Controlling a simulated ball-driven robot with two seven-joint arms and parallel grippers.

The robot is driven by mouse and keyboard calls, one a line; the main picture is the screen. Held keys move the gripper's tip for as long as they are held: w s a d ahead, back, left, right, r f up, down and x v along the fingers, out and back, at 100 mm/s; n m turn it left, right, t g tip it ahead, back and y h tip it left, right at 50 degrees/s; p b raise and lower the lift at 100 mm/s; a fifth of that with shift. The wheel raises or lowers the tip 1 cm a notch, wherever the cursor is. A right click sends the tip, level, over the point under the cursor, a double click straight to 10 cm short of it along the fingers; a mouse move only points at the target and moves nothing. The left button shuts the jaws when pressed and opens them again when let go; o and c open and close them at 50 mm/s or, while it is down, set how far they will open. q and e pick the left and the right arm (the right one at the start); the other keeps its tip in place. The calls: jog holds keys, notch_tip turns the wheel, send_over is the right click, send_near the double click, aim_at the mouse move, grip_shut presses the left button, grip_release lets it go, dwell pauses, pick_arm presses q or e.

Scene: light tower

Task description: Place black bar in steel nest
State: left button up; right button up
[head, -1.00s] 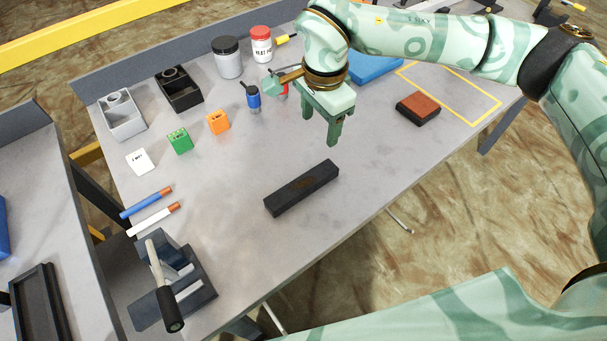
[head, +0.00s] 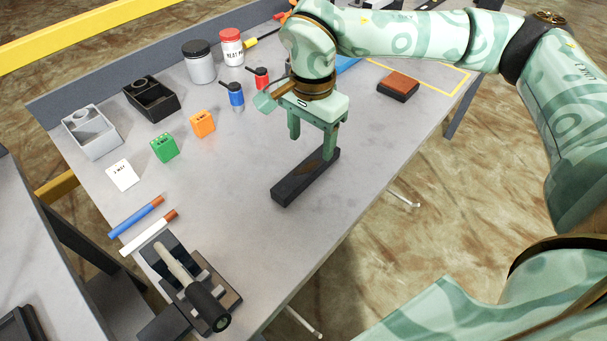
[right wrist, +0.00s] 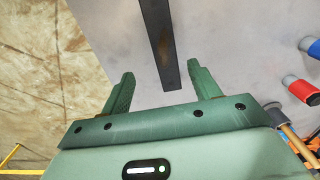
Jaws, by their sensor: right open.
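The black bar (head: 292,187) lies flat on the grey bench, long and dark with a brownish patch on top. My right gripper (head: 311,148) is open and empty, pointing down over the bar's far end. In the right wrist view, the bar (right wrist: 158,40) runs between the spread fingers of the gripper (right wrist: 161,74), with a gap on both sides. I cannot tell whether the fingertips are level with the bar. A dark steel fixture with a slotted block and a lever (head: 212,290) stands at the near left; I cannot tell if it is the steel nest. My left gripper is out of view.
A grey box (head: 92,145) and a black box (head: 158,108) stand at the far left, with green (head: 164,148) and orange (head: 203,124) blocks nearby. Blue and white sticks lie by the fixture. Jars stand at the back. The bench around the bar is clear.

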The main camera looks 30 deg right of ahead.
aim_at(307, 167)
notch_tip(307, 167, down, 3)
jog(key=shift+f+b, duration=0.1)
jog(key=shift+b, duration=0.2)
jog(key=f, duration=0.1)
jog(key=f+b, duration=0.1)
jog(key=f, duration=0.1)
jog(key=f+b, duration=0.1)
jog(key=f, duration=0.1)
jog(key=shift+w+a, duration=0.15)
jog(key=shift+w, duration=0.25)
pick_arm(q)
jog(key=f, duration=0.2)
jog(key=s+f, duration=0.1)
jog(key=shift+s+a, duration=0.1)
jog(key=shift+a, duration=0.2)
pick_arm(e)
jog(key=shift+r, duration=0.1)
grip_shut()
